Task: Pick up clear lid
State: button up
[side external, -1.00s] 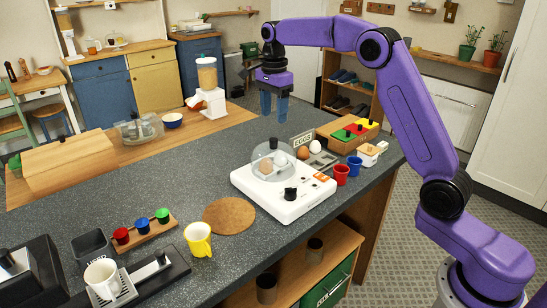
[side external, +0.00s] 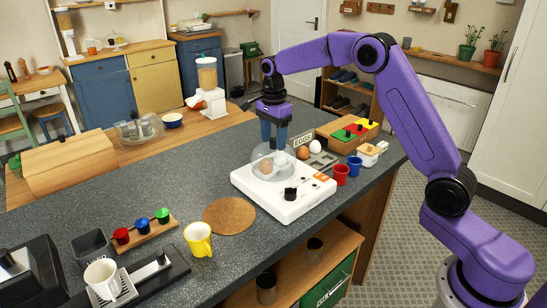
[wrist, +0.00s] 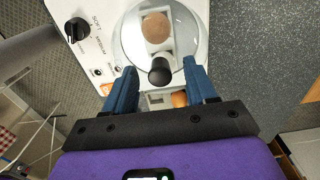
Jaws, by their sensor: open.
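The clear lid (side external: 265,161) is a transparent dome sitting on the white egg cooker (side external: 285,201), with eggs visible through it. In the wrist view the lid (wrist: 188,40) shows as a round clear dome with a black knob (wrist: 160,71), and a brown egg (wrist: 157,27) lies beneath it. My gripper (side external: 273,143) is over the lid, fingers pointing down, and it also shows in the wrist view (wrist: 162,82). Its blue fingers are open, one on each side of the knob. I cannot tell whether they touch it.
Loose eggs (side external: 315,147) stand near a sign behind the cooker. Red cup (side external: 341,175) and blue cup (side external: 354,166) stand to its right. A box with coloured tops (side external: 352,131) is behind. A round cork mat (side external: 230,216) and yellow mug (side external: 198,239) are at front left.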

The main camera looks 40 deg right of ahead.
grip_shut()
jog(key=shift+r, duration=0.15)
